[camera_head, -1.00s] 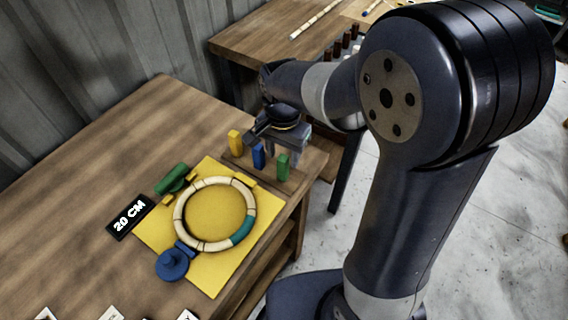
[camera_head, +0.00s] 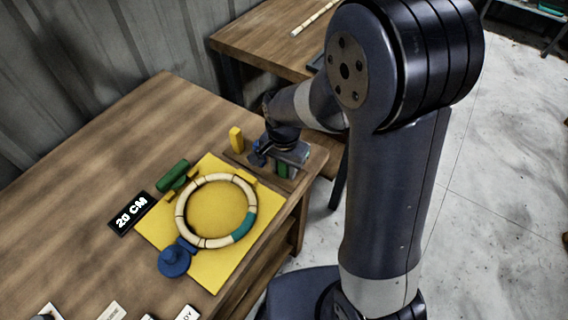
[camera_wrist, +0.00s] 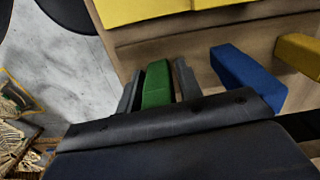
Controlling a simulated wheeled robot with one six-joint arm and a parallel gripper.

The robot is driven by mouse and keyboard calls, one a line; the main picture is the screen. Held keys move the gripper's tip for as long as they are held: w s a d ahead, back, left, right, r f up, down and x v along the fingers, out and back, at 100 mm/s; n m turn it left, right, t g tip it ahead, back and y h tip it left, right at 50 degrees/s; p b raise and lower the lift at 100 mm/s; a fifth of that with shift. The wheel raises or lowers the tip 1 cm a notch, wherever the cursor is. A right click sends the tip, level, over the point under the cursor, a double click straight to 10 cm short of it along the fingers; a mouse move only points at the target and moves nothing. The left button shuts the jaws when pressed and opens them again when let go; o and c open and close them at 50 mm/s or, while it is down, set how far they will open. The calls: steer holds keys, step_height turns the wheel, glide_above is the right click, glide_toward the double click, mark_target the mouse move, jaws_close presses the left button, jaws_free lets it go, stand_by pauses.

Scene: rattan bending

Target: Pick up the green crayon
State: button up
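The green crayon (camera_wrist: 157,86) is a short green block standing upright in the wooden holder at the right end of its row. My gripper (camera_wrist: 160,84) is lowered over it, one finger on each side, with narrow gaps seeming to show between fingers and crayon. In the head view, my gripper (camera_head: 286,163) covers most of the crayon, and a little green (camera_head: 283,170) shows between the fingers. The crayon's lower part is hidden in the wrist view.
A blue crayon (camera_wrist: 247,77) stands close beside my gripper, with a yellow crayon (camera_head: 236,140) beyond it. A segmented ring (camera_head: 180,215) lies on a yellow sheet (camera_head: 212,279) nearby. A green cylinder (camera_head: 173,175), a blue knob (camera_head: 173,262) and a "20 CM" sign (camera_head: 131,214) lie left.

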jaws_close()
steer(key=shift+r, duration=0.1)
step_height(320, 180, up, 10)
steer(key=shift+f, duration=0.1)
stand_by(0.4)
